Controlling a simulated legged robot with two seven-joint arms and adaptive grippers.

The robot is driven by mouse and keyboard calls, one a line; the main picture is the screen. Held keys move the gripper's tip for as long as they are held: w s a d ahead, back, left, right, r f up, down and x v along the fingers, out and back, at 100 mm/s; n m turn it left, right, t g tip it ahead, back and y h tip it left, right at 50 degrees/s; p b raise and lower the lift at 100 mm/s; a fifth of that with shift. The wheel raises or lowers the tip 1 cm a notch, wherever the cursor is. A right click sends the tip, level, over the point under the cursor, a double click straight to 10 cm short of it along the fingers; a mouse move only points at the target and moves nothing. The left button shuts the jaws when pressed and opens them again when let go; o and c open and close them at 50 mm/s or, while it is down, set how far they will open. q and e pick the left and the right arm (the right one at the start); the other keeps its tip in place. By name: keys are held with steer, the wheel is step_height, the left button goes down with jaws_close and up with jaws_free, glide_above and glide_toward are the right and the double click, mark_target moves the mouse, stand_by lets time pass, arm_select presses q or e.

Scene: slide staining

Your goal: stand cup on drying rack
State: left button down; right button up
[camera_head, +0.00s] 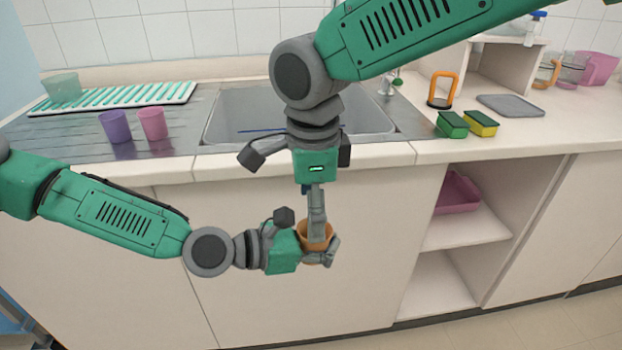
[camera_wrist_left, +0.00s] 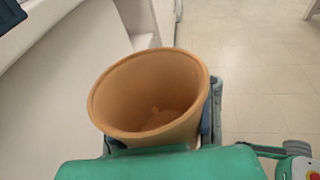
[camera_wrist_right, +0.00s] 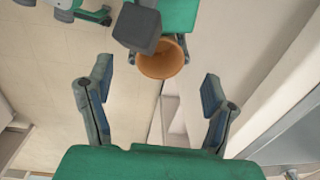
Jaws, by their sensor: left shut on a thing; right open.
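An orange cup (camera_head: 314,231) is held in front of the sink cabinet, below counter height. My left gripper (camera_head: 322,250) is shut on it. In the left wrist view, the empty cup (camera_wrist_left: 150,95) has its open mouth towards the camera. My right gripper (camera_head: 317,212) hangs close above the cup, pointing down. In the right wrist view, the right gripper (camera_wrist_right: 158,86) has its fingers spread with nothing between them, and the cup (camera_wrist_right: 163,62) shows beyond them. The white drying rack with green stripes (camera_head: 178,93) lies at the back left of the counter.
A translucent green cup (camera_head: 63,88) stands on the rack's left end. A purple cup (camera_head: 116,127) and a pink cup (camera_head: 153,124) stand on the drainboard in front. The sink (camera_head: 240,105) is behind my right arm.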

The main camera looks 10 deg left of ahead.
steer(key=shift+w+f, duration=0.1)
steer(key=shift+f, duration=1.75)
steer(key=c, duration=1.2)
arm_select(q)
steer(key=c, duration=1)
jaws_free()
